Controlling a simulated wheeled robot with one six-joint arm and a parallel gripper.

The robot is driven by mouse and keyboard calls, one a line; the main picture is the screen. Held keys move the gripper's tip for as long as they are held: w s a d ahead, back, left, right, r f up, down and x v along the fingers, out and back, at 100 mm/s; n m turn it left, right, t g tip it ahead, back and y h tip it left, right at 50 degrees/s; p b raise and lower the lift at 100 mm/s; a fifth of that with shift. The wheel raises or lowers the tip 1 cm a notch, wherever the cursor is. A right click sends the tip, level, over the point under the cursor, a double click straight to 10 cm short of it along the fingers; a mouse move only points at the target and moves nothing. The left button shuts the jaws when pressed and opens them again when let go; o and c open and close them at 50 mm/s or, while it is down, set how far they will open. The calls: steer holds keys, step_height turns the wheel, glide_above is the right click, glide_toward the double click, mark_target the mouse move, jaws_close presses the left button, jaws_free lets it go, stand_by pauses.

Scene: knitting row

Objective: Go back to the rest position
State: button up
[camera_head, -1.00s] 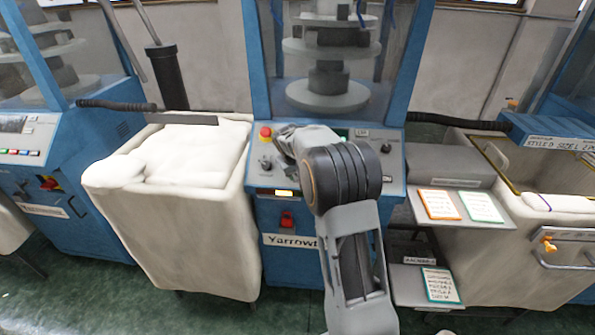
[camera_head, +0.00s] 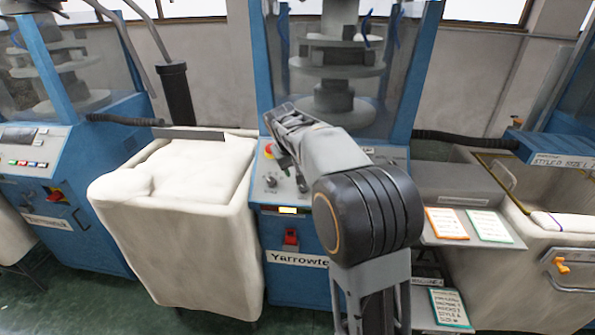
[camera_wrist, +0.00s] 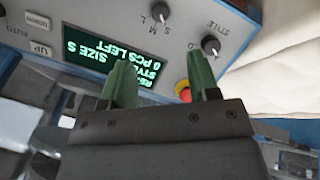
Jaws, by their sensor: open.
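My gripper shows in the wrist view (camera_wrist: 162,85) with its two green fingers apart and nothing between them. It is in front of the blue machine's control panel (camera_wrist: 130,30), which carries a lit display (camera_wrist: 112,58), knobs and a red button (camera_wrist: 184,91). In the head view my arm rises from the bottom and reaches over this panel (camera_head: 265,190). My gripper's fingertips are too unclear to make out there. The red button (camera_head: 269,151) shows just left of the arm, and part of the panel is hidden behind the arm.
A cream fabric bin (camera_head: 180,230) stands left of the machine. A grey shelf (camera_head: 470,242) with an orange-edged card (camera_head: 446,223) and a green-edged card (camera_head: 490,226) is on the right, beside another bin (camera_head: 500,290). Another blue machine (camera_head: 75,170) stands at far left.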

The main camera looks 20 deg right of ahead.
steer(key=shift+r, duration=0.1)
stand_by(0.5)
steer(key=s+a+f+y, duration=0.1)
steer(key=s+a+f, duration=0.1)
steer(key=s, duration=0.6)
steer(key=s+a+f+y, duration=0.1)
steer(key=s+a+f, duration=0.1)
steer(key=s, duration=0.7)
steer(key=s+a+f+y+p, duration=0.1)
steer(key=s+a, duration=0.3)
steer(key=s, duration=0.5)
steer(key=shift+s+a+f+y, duration=0.15)
steer(key=shift+a+f+y, duration=0.25)
steer(key=shift+f, duration=0.2)
